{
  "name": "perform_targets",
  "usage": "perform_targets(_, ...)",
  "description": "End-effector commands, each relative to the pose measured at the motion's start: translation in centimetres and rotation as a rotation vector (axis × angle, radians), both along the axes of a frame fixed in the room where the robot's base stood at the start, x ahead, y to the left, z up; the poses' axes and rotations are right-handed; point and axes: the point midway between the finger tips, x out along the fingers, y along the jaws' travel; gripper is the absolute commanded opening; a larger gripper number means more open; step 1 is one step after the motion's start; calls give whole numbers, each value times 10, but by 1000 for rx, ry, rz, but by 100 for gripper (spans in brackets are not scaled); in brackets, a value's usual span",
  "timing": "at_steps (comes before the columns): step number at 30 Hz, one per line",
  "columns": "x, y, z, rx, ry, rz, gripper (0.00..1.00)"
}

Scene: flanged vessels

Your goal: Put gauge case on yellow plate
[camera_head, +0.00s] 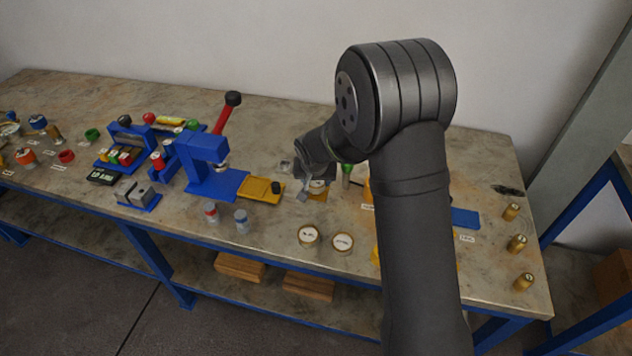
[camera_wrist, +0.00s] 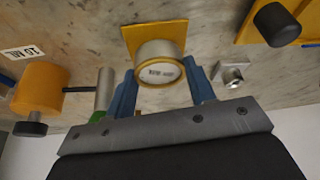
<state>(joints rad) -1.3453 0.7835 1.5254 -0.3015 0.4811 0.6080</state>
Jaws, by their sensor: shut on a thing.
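Two round brass cases with white faces (camera_head: 308,236) (camera_head: 343,242) stand near the front edge. A blue press (camera_head: 205,165) with a yellow tray (camera_head: 260,190) is to the left. A yellow cylinder (camera_wrist: 40,88) and a small metal block (camera_wrist: 231,74) flank the gripper.

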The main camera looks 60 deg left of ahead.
Motion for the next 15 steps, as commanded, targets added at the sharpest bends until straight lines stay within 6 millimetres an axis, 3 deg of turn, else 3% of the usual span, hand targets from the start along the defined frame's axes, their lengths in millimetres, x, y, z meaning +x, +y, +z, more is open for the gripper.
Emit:
perform_targets(2,0,0,-8,0,-1,2,22)
perform_targets(13,0,0,-13,1,-1,1,22)
perform_targets(14,0,0,-12,1,-1,1,55)
perform_targets(15,0,0,-12,1,-1,1,63)
